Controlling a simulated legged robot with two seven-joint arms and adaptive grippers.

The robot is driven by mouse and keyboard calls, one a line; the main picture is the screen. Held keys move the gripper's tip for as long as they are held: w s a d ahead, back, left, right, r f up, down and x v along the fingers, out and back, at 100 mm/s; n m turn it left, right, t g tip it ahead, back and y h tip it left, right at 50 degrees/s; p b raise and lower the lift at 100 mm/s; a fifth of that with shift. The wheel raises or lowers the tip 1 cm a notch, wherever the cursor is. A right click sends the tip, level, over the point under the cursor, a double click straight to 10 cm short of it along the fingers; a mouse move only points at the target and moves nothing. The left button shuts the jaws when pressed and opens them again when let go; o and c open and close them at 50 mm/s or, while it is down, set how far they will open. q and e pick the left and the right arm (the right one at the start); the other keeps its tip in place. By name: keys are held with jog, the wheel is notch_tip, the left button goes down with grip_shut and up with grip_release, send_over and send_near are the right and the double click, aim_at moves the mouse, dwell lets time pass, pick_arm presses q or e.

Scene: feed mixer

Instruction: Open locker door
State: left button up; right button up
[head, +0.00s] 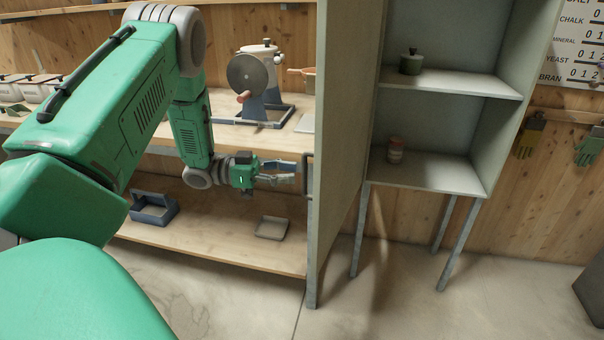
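The grey-green locker (430,178) stands on thin metal legs right of centre. Its door (342,120) is swung wide open towards me, so the shelves inside show. A dark bar handle (307,174) is at the door's near edge, on its left side. My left gripper (294,174) is just left of this handle, pointing at it. Its fingers look spread apart with nothing held between them. Whether a fingertip touches the handle I cannot tell. My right gripper is not in view.
A dark green pot (411,62) and a small jar (395,150) stand in the locker. Left of the door, a wooden bench carries a hand-cranked machine (255,80); its lower shelf holds a blue tray (153,208) and a grey tray (271,228). Floor in front is clear.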

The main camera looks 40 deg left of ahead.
pick_arm(q)
jog(key=v, duration=0.7)
jog(key=shift+s+a, duration=0.2)
jog(key=shift+s, duration=0.15)
jog(key=shift+r, duration=0.1)
